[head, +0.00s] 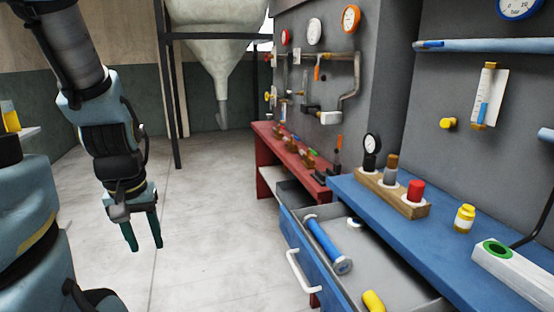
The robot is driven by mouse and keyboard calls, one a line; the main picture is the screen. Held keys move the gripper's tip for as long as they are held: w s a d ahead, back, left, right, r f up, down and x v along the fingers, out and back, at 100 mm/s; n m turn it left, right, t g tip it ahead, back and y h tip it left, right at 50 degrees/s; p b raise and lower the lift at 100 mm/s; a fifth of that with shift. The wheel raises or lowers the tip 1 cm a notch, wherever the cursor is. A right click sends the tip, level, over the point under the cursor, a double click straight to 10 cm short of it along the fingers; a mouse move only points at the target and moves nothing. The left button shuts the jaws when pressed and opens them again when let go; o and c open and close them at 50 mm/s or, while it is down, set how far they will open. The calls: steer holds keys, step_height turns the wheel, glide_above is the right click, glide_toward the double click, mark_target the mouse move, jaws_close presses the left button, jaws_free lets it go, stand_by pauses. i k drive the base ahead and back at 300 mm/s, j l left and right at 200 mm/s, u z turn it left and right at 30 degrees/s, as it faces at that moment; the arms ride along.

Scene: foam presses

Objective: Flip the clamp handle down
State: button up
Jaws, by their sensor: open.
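My gripper (143,240) hangs at the left over the bare floor, pointing down. Its two dark green fingers are apart with nothing between them. It is well away from both benches. I cannot make out a clamp handle for certain. Several small fixtures with red, green and brown parts stand on the red bench (262,158) at the back, too small to tell apart. An upright black and orange piece (338,152) shows at that bench's near end; I cannot tell whether it is a handle.
A blue bench (450,262) at the right has an open drawer (372,262) jutting out, holding a blue cylinder (325,242). A wooden block (364,182) and a yellow jar (464,218) stand on top. A hopper (216,50) is behind. The middle floor is clear.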

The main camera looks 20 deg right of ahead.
mark_target(338, 150)
steer(key=i+l, duration=0.2)
steer(key=i, duration=0.4)
steer(key=i+l, duration=0.2)
steer(key=i, duration=0.4)
steer(key=i+l+z, duration=0.1)
steer(key=i, duration=0.5)
steer(key=i+l, duration=0.25)
steer(key=i, duration=0.35)
